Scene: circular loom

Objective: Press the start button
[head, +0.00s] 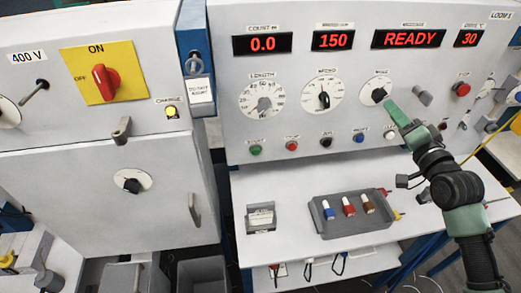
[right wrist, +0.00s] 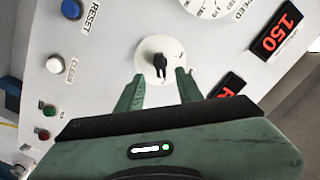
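A green button (head: 255,150) sits at the left end of the row on the grey loom panel (head: 235,110); its label is too small to read. My right gripper (head: 392,108) is far to its right, at the rightmost dial. In the right wrist view the gripper (right wrist: 159,76) is open, its green fingers pointing at the dial's black knob (right wrist: 160,62). The knob lies in line with the gap between the fingertips; I cannot tell if they touch it. Another small green button or lamp (right wrist: 49,110) shows in that view. My left gripper is not in view.
Red (head: 292,146), black (head: 326,142), blue (head: 358,138) and white (head: 391,134) buttons continue the row. A red button (head: 462,89) sits higher right. A grey tray (head: 350,226) stands on the shelf below. A cabinet with a red switch (head: 105,82) is at left.

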